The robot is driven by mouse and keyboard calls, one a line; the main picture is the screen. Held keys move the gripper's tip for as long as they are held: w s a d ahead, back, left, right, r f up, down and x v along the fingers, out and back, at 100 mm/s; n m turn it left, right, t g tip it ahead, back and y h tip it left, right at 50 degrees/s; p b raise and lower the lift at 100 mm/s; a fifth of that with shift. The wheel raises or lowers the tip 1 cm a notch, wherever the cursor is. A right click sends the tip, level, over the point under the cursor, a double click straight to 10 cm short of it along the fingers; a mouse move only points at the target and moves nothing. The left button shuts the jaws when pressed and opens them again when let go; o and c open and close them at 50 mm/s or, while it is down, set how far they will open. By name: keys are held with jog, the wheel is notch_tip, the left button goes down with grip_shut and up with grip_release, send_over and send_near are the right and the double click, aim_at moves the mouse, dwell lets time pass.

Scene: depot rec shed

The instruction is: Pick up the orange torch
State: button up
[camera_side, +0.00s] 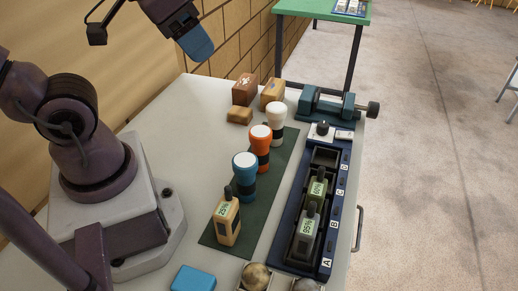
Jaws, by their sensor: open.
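A tan handset (227,219) reading 25% stands on the mat's near end. A dark blue rack (285,256) with lettered slots holds two handsets to the right. A teal vise (325,104), wooden blocks (241,115) and a blue block (193,279) stand around. The table's left-middle is clear.

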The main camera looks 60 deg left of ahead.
jog(key=o, duration=0.3)
jog(key=n+g+h, duration=0.1)
jog(key=n+h, duration=1.3)
jog(key=n, duration=0.5)
send_near(261, 152)
notch_tip(261, 152, up, 3)
jog(key=s, duration=0.3)
jog(key=f+n+t, duration=0.2)
jog(key=s+a+f+n+t, duration=0.1)
jog(key=f+n+t, duration=0.1)
jog(key=f, duration=0.1)
jog(key=a+f+n+t, duration=0.1)
jog(key=f+n+t, duration=0.1)
jog(key=n+t, duration=0.1)
jog(key=shift+s+a+f, duration=0.2)
jog(key=shift+a+f, duration=0.05)
jog(key=shift+f, duration=0.1)
jog(key=shift+w+d+f, duration=0.1)
jog(key=shift+d, duration=0.05)
jog(key=x, duration=1.2)
jog(key=shift+w+d, duration=0.15)
jog(key=shift+w, duration=0.05)
